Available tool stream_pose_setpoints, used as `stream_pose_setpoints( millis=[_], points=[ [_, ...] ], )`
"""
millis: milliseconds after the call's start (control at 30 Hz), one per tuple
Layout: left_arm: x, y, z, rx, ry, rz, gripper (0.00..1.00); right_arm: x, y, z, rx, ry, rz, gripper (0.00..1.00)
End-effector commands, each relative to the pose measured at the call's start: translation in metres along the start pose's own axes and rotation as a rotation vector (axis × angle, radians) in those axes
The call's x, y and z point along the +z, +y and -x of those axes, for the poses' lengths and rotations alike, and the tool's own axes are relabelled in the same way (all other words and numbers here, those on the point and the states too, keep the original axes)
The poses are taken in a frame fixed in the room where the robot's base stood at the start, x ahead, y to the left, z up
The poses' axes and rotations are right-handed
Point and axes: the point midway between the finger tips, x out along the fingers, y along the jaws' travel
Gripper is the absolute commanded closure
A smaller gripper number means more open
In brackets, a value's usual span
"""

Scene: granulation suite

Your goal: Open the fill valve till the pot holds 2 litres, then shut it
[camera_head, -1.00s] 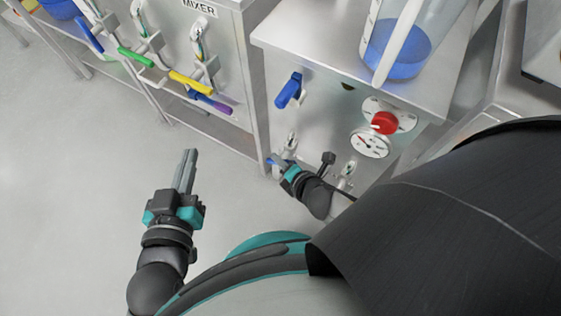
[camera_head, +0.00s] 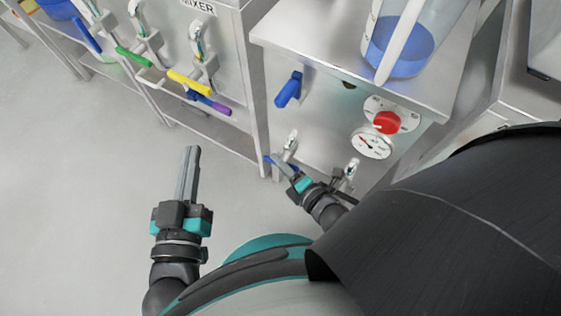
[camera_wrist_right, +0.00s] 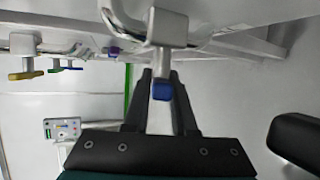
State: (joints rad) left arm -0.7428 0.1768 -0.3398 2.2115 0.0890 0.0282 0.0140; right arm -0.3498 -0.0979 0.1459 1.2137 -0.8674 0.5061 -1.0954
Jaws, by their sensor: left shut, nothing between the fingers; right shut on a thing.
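My right gripper (camera_head: 281,163) is low at the front of the steel cabinet, shut on the blue handle of a small metal valve (camera_head: 291,145). In the right wrist view the blue handle (camera_wrist_right: 162,91) shows between the fingertips of the right gripper (camera_wrist_right: 160,78), below the metal valve body (camera_wrist_right: 167,27). A clear pot (camera_head: 440,22) with blue liquid (camera_head: 402,50) in its lower part stands on the cabinet top. I cannot read its litre marks. My left gripper (camera_head: 189,160) is shut and empty over the floor.
The cabinet front also carries a blue lever (camera_head: 288,90), a red knob (camera_head: 387,122), a round gauge (camera_head: 372,144) and another small valve (camera_head: 351,170). The mixer bench at left has green (camera_head: 133,57), yellow (camera_head: 190,82) and purple (camera_head: 215,105) handles. The floor at left is clear.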

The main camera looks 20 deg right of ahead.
Motion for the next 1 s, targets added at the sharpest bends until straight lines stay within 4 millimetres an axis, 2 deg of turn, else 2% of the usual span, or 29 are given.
stream_pose_setpoints(
  millis=[567,600,800,1000],
  points=[
    [-0.0007,-0.0006,-0.0005,-0.001,-0.001,-0.002,1.0,0.0007,0.0002,-0.0005,0.02,-0.001,-0.007,1.0],
    [-0.0008,-0.0006,-0.0005,-0.001,0.0,-0.002,1.0,0.0008,0.0002,-0.0005,0.019,-0.001,-0.007,0.73],
    [-0.0016,-0.0007,-0.0007,-0.001,0.001,-0.002,1.0,0.0007,0.0002,-0.0005,0.019,-0.001,-0.007,0.51],
    [-0.0019,-0.0008,-0.0007,-0.001,0.002,-0.002,1.0,0.0005,0.0001,-0.0004,0.019,0.0,-0.007,0.5]
  ],
)
